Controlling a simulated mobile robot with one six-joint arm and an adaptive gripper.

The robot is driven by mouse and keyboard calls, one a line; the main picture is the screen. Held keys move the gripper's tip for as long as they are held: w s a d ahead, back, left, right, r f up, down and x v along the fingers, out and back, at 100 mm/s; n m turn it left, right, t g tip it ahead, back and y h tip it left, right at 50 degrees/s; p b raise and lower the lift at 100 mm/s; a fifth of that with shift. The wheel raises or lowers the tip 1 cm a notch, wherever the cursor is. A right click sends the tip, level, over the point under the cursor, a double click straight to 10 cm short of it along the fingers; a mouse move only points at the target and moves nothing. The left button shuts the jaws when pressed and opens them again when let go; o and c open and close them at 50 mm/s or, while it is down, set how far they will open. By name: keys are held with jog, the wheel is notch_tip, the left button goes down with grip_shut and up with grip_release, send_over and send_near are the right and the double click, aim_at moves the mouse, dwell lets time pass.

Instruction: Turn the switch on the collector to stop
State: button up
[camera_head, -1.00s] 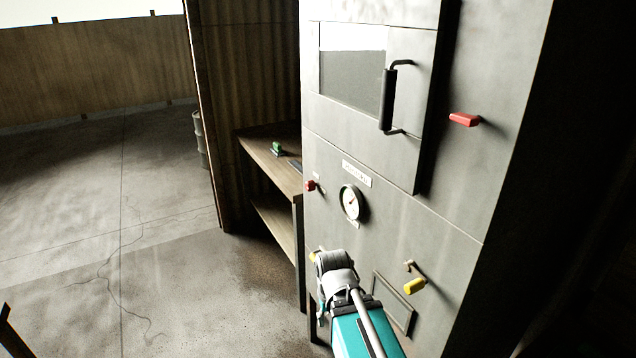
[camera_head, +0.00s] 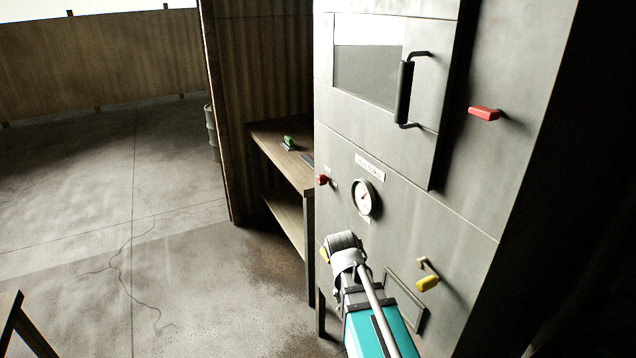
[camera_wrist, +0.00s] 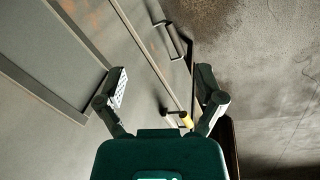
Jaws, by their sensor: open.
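A grey metal cabinet (camera_head: 470,190) fills the right of the head view. On its front are a red knob (camera_head: 322,180), a round gauge (camera_head: 365,197), a red lever (camera_head: 484,113) and a yellow-tipped lever (camera_head: 428,283). A second yellow tip (camera_head: 324,255) shows partly behind my arm. The label above the gauge is too blurred to read; I cannot tell which control is the collector's switch. In the wrist view my gripper (camera_wrist: 163,93) is open, its fingers wide apart. A yellow-tipped lever (camera_wrist: 186,120) appears between them, near the right finger and not gripped. My arm hides the fingers in the head view.
A wooden shelf table (camera_head: 285,150) stands left of the cabinet, with a small green object (camera_head: 288,143) on top. A black door handle (camera_head: 404,92) juts out above the gauge. A drum (camera_head: 211,135) stands behind. The concrete floor (camera_head: 120,240) at left is mostly open.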

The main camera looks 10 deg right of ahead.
jog(key=w+m+h+b, duration=0.15)
jog(key=w+h, duration=0.25)
jog(key=w, duration=0.7)
jog(key=m+t+h+b, duration=0.3)
jog(key=m+t+h, duration=0.35)
jog(key=h, duration=0.45)
send_near(318, 180)
jog(key=shift+s+a+r+g, duration=0.1)
jog(key=shift+a+g, duration=0.15)
jog(key=shift+a, duration=0.35)
jog(key=shift+s+a+r+g, duration=0.1)
jog(key=shift+a+g, duration=0.1)
jog(key=shift+a, duration=0.45)
jog(key=shift+f, duration=0.1)
jog(key=x, duration=1.4)
jog(key=shift+a, duration=0.1)
